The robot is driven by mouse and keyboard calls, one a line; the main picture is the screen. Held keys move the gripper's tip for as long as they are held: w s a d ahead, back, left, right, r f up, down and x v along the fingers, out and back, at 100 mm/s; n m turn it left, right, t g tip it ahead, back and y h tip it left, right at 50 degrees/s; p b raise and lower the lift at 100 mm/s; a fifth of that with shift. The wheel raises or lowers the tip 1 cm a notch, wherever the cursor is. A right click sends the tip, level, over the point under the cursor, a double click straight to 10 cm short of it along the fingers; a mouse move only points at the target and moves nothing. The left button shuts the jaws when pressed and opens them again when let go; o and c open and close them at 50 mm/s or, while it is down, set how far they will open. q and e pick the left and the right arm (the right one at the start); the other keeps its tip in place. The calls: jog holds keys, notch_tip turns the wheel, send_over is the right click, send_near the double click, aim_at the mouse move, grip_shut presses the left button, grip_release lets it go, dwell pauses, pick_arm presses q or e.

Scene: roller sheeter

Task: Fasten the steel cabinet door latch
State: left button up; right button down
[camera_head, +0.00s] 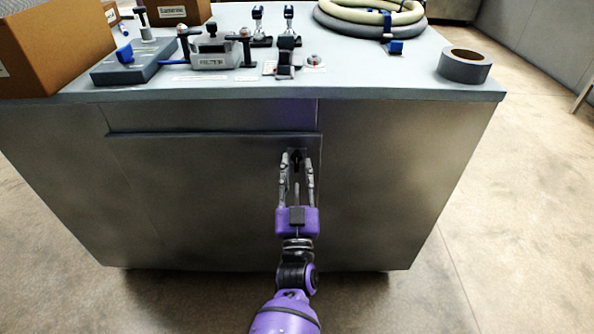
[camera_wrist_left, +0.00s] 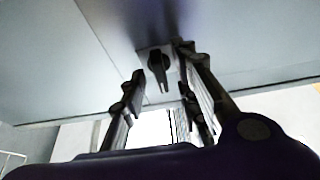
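My left gripper (camera_head: 297,161) is open, with one finger on either side of the latch. In the wrist view the latch appears between the fingertips; I cannot tell whether either finger touches it. My right gripper is not in view.
The cabinet top (camera_head: 400,92) carries a grey valve unit (camera_head: 213,50), several small fittings, coiled hoses (camera_head: 370,22) and a tape roll (camera_head: 464,66). Cardboard boxes (camera_head: 55,45) stand at the left. The floor (camera_head: 520,230) to the right is clear.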

pick_arm(q)
jog(key=shift+s+f, duration=0.1)
jog(key=v, duration=1.1)
jog(key=shift+s, duration=0.35)
jog(key=shift+f, duration=0.2)
